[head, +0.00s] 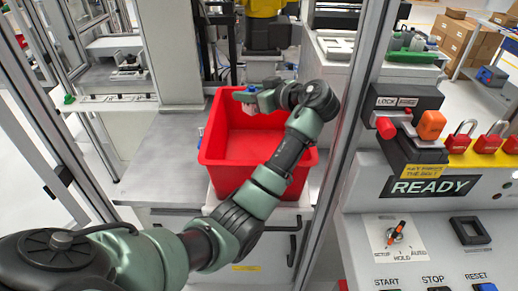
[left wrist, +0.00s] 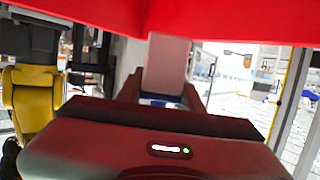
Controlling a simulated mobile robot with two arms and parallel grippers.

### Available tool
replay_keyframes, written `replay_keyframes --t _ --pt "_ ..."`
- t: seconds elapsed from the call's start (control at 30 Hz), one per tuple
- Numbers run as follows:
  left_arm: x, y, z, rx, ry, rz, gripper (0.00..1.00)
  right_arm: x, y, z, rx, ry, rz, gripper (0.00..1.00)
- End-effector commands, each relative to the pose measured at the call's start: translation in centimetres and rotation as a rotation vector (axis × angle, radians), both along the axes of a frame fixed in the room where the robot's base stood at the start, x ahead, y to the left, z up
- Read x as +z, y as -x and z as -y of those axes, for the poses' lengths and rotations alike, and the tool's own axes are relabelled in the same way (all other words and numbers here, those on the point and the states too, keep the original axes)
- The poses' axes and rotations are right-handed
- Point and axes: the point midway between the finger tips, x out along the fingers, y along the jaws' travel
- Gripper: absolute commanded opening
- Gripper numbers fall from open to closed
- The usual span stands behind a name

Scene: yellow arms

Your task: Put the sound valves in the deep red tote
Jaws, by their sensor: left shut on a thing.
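The deep red tote (head: 225,185) stands open on a small stand in the middle of the head view. My left arm reaches across it and hides part of its inside; the floor that shows looks bare. My left gripper (head: 243,97) is over the far part of the tote. In the left wrist view the left gripper (left wrist: 165,98) is shut on a light grey block-like valve (left wrist: 168,62) with blue at its base. The red tote wall (left wrist: 230,18) shows close beyond it. The valve's details are hard to tell. My right gripper is not in view.
A grey metal table (head: 150,165) lies left of the tote. Metal frame posts (head: 345,130) stand on both sides. A control panel (head: 425,215) with locks and switches is at the right. A green tray (head: 413,56) with small parts sits behind it.

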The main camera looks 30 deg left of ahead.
Motion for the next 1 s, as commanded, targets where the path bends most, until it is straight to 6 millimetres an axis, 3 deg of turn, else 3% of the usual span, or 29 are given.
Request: replay_keyframes --t 0.1,0.13,0.2,0.23,0.67,0.77,1.0 --pt "0.1 0.0 0.0 0.000 -0.001 0.000 0.00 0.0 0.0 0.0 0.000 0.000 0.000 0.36" --pt "0.1 0.0 0.0 0.000 -0.001 0.000 0.39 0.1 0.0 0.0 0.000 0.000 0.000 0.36" --pt "0.1 0.0 0.0 0.000 -0.001 0.000 0.58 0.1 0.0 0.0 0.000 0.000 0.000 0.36" --pt "0.1 0.0 0.0 0.000 -0.001 0.000 0.62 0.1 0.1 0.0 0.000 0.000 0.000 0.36" --pt "0.8 0.0 0.0 0.001 0.000 0.002 0.62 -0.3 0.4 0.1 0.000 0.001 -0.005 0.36" --pt "2.3 0.0 0.0 0.001 0.001 0.006 0.62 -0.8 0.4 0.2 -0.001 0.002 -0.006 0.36" --pt "8.0 0.0 0.0 0.000 0.001 0.007 0.62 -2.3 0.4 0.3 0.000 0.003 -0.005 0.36"
